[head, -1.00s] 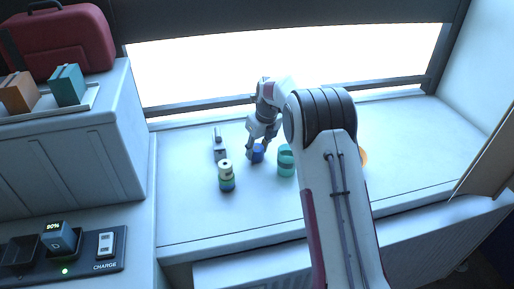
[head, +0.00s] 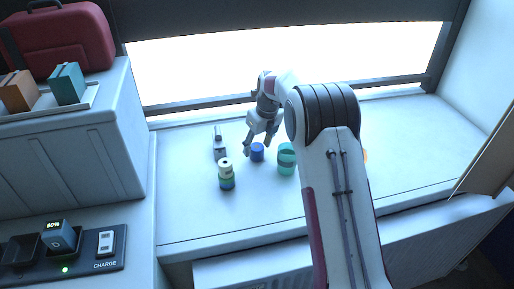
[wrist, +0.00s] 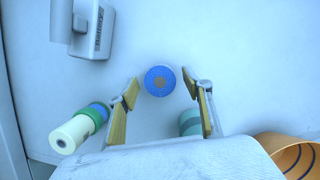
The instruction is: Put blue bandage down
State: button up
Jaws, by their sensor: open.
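The blue bandage (head: 257,152) is a short blue roll standing upright on the white ledge (head: 190,210) below the window. In the wrist view the blue bandage (wrist: 160,80) shows from above as a blue disc with a tan centre. My gripper (head: 255,146) is open above the bandage in the head view. In the wrist view my gripper (wrist: 166,92) has its yellow-padded fingers spread wide to either side, with a gap between them and the bandage. Nothing is held.
Left of the bandage stand a stack of white, green and blue rolls (head: 226,174) and a grey device (head: 219,146). A teal roll (head: 286,160) stands close on the right. The ledge's front left is clear.

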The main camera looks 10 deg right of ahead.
aim_at(261, 150)
jog(key=shift+v, duration=3.05)
jog(key=shift+s+r, duration=0.15)
jog(key=shift+r, duration=0.15)
jog(key=s+a+r+n+t, duration=0.1)
jog(key=s+r+n, duration=0.7)
jog(key=s, duration=0.3)
jog(key=s+a+r+n+t, duration=0.1)
jog(key=s+r+n, duration=0.7)
jog(key=s, duration=0.3)
jog(key=s+f+n+h, duration=0.1)
jog(key=s+f+n, duration=0.2)
jog(key=s+n, duration=1.2)
jog(key=shift+s+a+n+t, duration=0.35)
jog(key=shift+s+n+t, duration=0.05)
jog(key=shift+s, duration=3.85)
